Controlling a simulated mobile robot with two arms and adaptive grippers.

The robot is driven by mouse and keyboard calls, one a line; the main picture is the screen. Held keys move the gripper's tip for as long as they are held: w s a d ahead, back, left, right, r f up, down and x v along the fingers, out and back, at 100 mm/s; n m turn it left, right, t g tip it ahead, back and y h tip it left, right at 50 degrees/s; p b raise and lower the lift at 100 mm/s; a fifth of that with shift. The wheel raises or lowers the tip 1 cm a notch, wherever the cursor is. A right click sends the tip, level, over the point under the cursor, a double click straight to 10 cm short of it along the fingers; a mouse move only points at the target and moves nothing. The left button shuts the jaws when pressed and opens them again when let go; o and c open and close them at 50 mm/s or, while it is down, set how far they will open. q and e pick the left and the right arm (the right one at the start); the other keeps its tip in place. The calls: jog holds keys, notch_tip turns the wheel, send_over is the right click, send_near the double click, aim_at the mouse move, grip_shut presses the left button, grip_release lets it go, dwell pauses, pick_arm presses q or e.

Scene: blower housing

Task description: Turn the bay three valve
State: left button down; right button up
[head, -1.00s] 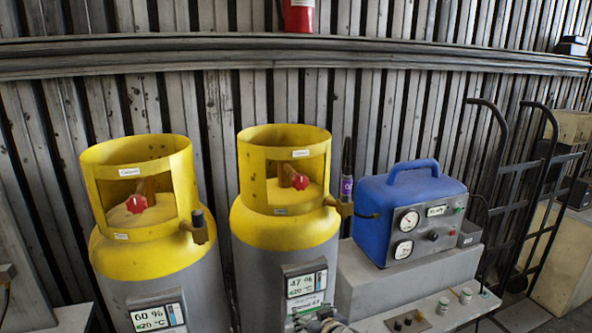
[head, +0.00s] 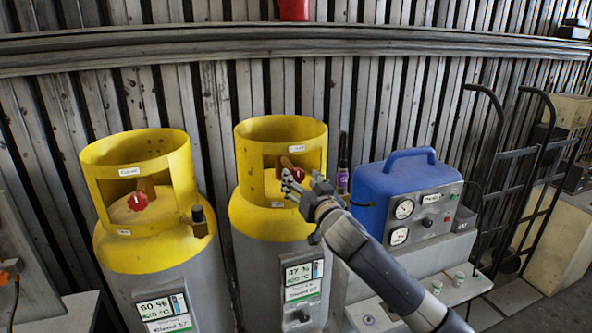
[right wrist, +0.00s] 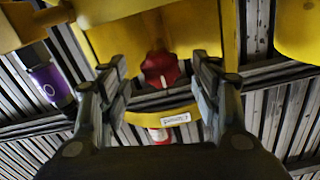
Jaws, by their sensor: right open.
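Two grey cylinders with yellow collars stand side by side, each with a red valve knob in its collar opening. The right cylinder (head: 262,224) has a display reading 47 %. Its red knob (head: 297,173) is partly covered by my right gripper (head: 304,181). In the right wrist view this red knob (right wrist: 161,68) lies between the two spread, open fingers, with nothing gripped; contact is not visible. The left cylinder (head: 150,258) reads 60 %, and its red knob (head: 138,201) is clear of me. I cannot read which one is bay three. My left gripper is out of view.
A blue case with gauges (head: 396,187) stands on a grey bench right of the cylinders, behind my right forearm. A purple-labelled bottle (head: 342,178) stands beside the right collar. A black hand truck (head: 515,175) is farther right. A corrugated wall closes off the back.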

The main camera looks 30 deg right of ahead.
aim_at(298, 177)
jog(key=shift+p+x, duration=0.7)
jog(key=shift+x, duration=1.5)
jog(key=c, duration=1.1)
